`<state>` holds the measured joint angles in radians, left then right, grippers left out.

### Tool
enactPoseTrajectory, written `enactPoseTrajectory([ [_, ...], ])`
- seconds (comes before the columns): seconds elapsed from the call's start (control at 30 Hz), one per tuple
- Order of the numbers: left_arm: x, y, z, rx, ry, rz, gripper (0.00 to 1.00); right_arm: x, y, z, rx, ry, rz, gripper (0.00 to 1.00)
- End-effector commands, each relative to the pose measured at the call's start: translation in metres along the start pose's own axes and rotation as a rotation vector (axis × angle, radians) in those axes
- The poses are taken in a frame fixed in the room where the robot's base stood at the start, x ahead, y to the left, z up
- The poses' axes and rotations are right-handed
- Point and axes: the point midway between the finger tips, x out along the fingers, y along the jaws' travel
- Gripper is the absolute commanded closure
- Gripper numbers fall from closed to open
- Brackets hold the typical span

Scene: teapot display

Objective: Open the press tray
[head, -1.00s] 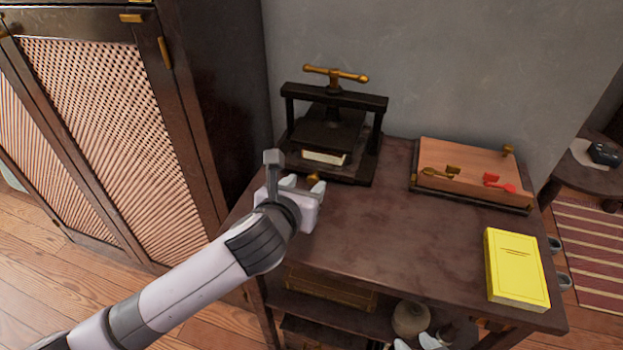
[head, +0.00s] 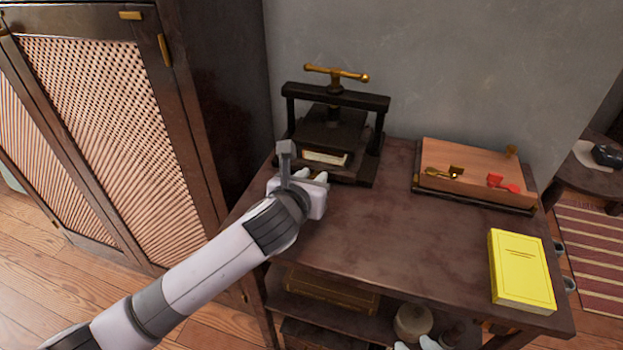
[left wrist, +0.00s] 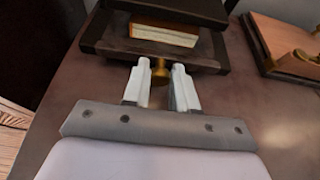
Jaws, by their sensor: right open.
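The dark book press (head: 335,130) stands at the back left of the table. Its tray (head: 350,178) sits under the platen and holds a pale-edged book (head: 325,158). In the left wrist view, a brass knob (left wrist: 160,69) sticks out of the front of the tray (left wrist: 120,46). My left gripper (head: 312,175) is at the press front. In the wrist view its fingers (left wrist: 160,72) stand close on both sides of the knob and look closed on it. The head view hides the knob behind the gripper. My right gripper (head: 417,345) shows only its pale fingertips at the bottom edge, apart and empty.
A wooden box (head: 472,172) with a brass and a red piece stands on the table (head: 390,235) to the right of the press. A yellow book (head: 521,270) lies at the right front. The table middle is clear. A tall cabinet (head: 110,120) stands to the left.

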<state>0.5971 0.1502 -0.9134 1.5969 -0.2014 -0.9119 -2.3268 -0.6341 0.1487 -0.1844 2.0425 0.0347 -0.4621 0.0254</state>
Motion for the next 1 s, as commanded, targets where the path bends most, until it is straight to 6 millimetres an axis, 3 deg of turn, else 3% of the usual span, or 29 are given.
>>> enactPoseTrajectory([
  [0.17, -0.007, 0.001, -0.001, 0.001, 0.002, 0.002, 1.0, -0.005, 0.0, -0.007, -0.002, 0.0, 0.0, 0.57],
  [0.53, -0.06, 0.002, -0.021, 0.004, 0.007, 0.003, 1.0, -0.033, 0.002, -0.043, -0.018, 0.011, 0.009, 0.57],
  [0.8, -0.107, 0.002, -0.042, 0.003, 0.009, 0.004, 1.0, -0.05, 0.009, -0.05, -0.03, 0.0, 0.031, 0.57],
  [1.0, -0.127, 0.001, -0.053, 0.001, 0.006, 0.003, 1.0, -0.054, 0.009, -0.052, -0.025, 0.003, 0.037, 0.57],
])
